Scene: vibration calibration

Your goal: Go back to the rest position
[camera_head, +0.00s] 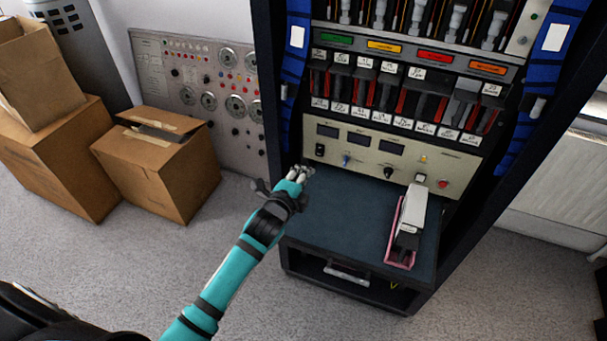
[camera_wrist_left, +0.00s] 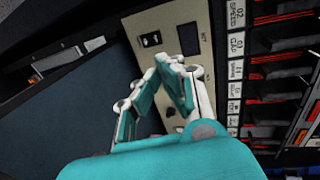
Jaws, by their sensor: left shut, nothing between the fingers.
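My left gripper (camera_head: 301,174) is at the left edge of the rack's shelf, in front of the control panel (camera_head: 360,148). It is shut and empty, and its fingertips meet in the left wrist view (camera_wrist_left: 170,68). The panel has dark displays, a black switch (camera_head: 320,149), a blue knob (camera_head: 346,160), a black knob (camera_head: 388,172) and a red button (camera_head: 443,184). I cannot tell whether the fingers touch the panel. A white and black device (camera_head: 412,212) lies in a pink tray (camera_head: 399,264) at the right of the shelf. My right gripper is not in view.
The dark blue shelf (camera_head: 345,225) is bare between my gripper and the tray. Above the panel, the rack (camera_head: 400,85) holds rows of labelled slots. Cardboard boxes (camera_head: 155,165) and a grey instrument panel (camera_head: 205,85) stand at the left. The grey carpet in front is clear.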

